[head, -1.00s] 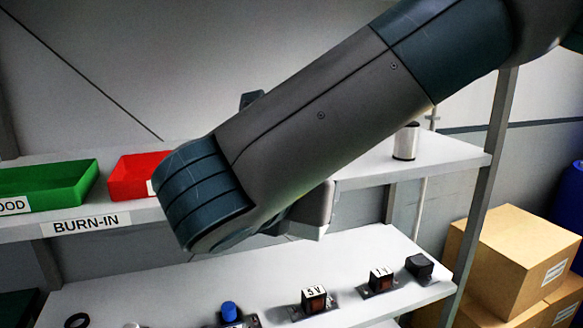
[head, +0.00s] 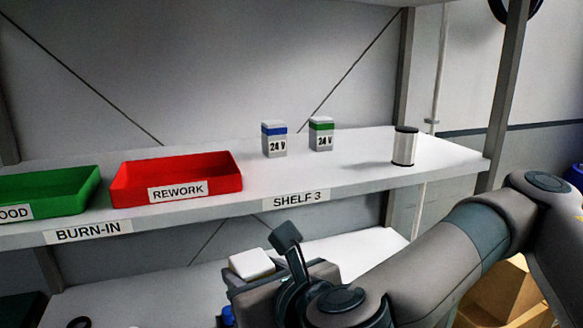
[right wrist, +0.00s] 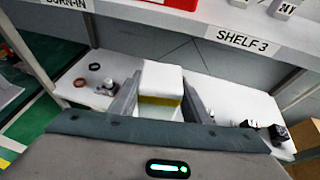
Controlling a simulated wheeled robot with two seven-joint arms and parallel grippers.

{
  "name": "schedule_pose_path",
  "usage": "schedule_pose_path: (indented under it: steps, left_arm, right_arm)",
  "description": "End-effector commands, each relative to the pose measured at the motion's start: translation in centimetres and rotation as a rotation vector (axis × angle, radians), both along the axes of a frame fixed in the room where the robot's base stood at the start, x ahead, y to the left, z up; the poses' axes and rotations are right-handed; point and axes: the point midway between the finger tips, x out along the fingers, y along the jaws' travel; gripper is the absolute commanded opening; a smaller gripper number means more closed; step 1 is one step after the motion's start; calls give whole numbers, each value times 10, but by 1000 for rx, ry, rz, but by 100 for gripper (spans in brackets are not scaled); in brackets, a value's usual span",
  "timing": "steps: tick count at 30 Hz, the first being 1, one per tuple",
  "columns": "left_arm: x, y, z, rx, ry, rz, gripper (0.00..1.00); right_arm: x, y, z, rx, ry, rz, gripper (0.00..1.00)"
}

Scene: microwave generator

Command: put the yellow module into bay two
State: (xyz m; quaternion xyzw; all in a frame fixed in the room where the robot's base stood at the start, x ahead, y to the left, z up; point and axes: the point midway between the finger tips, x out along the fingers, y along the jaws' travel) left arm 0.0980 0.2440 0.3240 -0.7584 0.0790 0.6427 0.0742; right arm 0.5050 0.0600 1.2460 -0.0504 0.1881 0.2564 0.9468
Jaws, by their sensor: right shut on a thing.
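The yellow module is a white block with a yellow band (right wrist: 160,99), and it sits between the two fingers of my right gripper (right wrist: 158,105) in the right wrist view. The gripper is shut on it. In the head view the module's white top (head: 251,263) shows beside my right gripper (head: 262,277), in front of the lower shelf and below the upper shelf's front edge. The module's lower end is hidden in both views. I cannot make out bay two in either view. My left gripper is out of view.
The upper shelf (head: 350,172) holds a green bin (head: 45,195), a red REWORK bin (head: 176,180), blue-banded (head: 274,140) and green-banded (head: 321,135) modules and a white cylinder (head: 404,147). The lower shelf (right wrist: 222,96) carries rings (right wrist: 95,67) and small dark parts (right wrist: 278,134).

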Motion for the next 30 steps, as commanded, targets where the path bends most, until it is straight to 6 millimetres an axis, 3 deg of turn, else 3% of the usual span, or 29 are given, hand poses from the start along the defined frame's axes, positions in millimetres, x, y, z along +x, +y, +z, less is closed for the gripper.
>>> schedule_pose_path:
  steps: [21, 30]
  left_arm:
    - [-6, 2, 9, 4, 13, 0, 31]
    - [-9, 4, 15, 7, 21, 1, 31]
  right_arm:
    - [-19, 25, -21, 9, 8, 485, 14]
    - [-21, 25, -24, 12, 7, 696, 14]
